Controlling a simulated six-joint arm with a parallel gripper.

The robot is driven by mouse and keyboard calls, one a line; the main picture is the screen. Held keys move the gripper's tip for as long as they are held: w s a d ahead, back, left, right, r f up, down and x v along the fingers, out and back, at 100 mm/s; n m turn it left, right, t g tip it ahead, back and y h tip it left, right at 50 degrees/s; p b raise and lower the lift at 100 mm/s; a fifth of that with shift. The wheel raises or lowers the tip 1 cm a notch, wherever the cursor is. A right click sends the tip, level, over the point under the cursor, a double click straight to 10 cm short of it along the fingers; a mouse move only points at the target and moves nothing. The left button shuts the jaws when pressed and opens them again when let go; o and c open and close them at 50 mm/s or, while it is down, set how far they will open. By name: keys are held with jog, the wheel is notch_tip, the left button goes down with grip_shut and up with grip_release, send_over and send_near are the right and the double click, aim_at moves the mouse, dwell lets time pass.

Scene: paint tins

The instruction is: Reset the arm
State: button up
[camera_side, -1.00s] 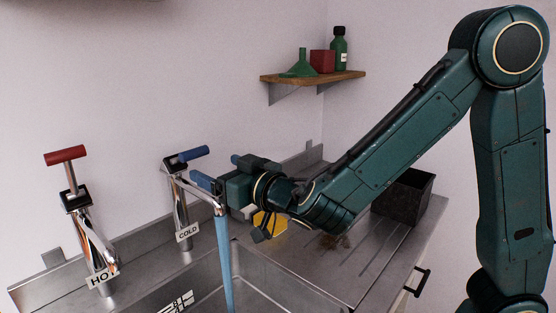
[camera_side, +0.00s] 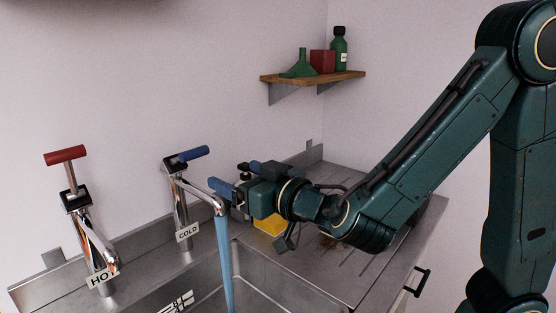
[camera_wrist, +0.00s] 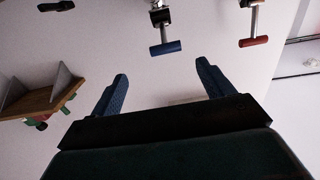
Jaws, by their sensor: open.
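My gripper (camera_side: 222,190) is open and empty, beside the spout of the cold tap and to the right of its blue lever handle (camera_side: 194,153). In the wrist view my two blue fingers (camera_wrist: 161,74) stand wide apart with only wall between them. The blue handle (camera_wrist: 166,48) shows beyond the fingertips there, apart from them. A blue stream (camera_side: 224,265) runs from the cold tap's spout (camera_side: 205,193) down into the sink.
The hot tap with a red handle (camera_side: 65,154) stands at the left; that handle is also in the wrist view (camera_wrist: 253,41). A yellow object (camera_side: 268,225) sits under my wrist, partly hidden. A wall shelf (camera_side: 313,77) holds a green funnel, red box and green bottle. The sink (camera_side: 190,292) lies in front.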

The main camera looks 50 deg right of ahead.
jog(key=s+d+f+m+g+h, duration=0.1)
jog(key=s+d+m+g+h, duration=0.15)
jog(key=d, duration=0.45)
jog(key=s+d+f+m+g+h, duration=0.1)
jog(key=s+d+m+g, duration=0.1)
jog(key=s+d+g, duration=0.3)
jog(key=s+f+n+g+y, duration=0.1)
jog(key=s+n+g+y, duration=0.3)
jog(key=s, duration=1.3)
jog(key=shift+s+d+f+n+g, duration=0.15)
jog(key=shift+s+d+n+g, duration=0.05)
jog(key=shift+s+n+g, duration=0.2)
